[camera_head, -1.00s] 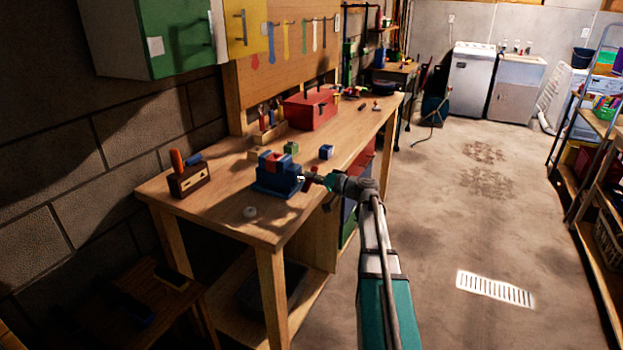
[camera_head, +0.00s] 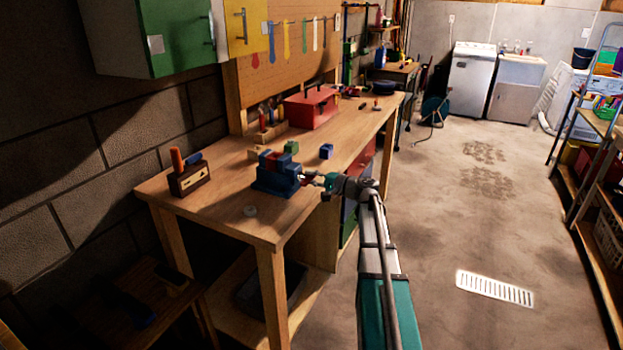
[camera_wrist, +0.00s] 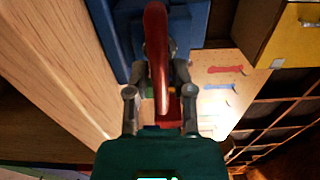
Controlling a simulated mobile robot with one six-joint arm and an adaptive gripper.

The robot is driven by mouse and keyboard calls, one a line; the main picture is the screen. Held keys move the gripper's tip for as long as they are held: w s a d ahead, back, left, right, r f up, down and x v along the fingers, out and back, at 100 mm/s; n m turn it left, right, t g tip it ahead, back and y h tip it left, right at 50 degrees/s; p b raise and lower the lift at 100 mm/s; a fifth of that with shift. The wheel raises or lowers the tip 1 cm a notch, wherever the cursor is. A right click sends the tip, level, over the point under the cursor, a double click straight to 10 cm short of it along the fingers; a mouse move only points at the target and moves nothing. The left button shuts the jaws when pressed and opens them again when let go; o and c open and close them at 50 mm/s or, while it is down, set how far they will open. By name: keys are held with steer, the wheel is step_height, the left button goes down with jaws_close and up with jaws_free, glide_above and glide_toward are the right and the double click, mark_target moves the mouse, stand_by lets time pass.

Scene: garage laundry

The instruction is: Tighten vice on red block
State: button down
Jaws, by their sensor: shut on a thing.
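The blue vice (camera_head: 276,182) stands on the workbench near its front edge. The red block (camera_head: 272,161) shows at the top of the vice between its blue jaws; I cannot tell how tightly they press on it. My gripper (camera_head: 312,178) is at the vice's right side, at the handle end. In the wrist view, my gripper (camera_wrist: 162,84) is shut on the red vice handle (camera_wrist: 156,38), which runs lengthwise between the fingers. The blue vice body (camera_wrist: 190,22) lies beyond it. The red block cannot be made out clearly there.
The wooden workbench (camera_head: 222,212) also carries a green block (camera_head: 291,147), a blue block (camera_head: 326,152), a red toolbox (camera_head: 312,107) and a tool holder (camera_head: 190,178). The floor right of my arm is clear.

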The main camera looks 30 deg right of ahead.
steer(key=m, duration=0.4)
steer(key=shift+s+f+m, duration=0.15)
steer(key=shift+f+m, duration=0.1)
steer(key=shift+m, duration=0.05)
steer(key=shift+s+a+f+m, duration=0.1)
steer(key=shift+m, duration=1.6)
steer(key=c, duration=0.7)
jaws_free()
steer(key=shift+o, duration=0.3)
steer(key=v, duration=1.2)
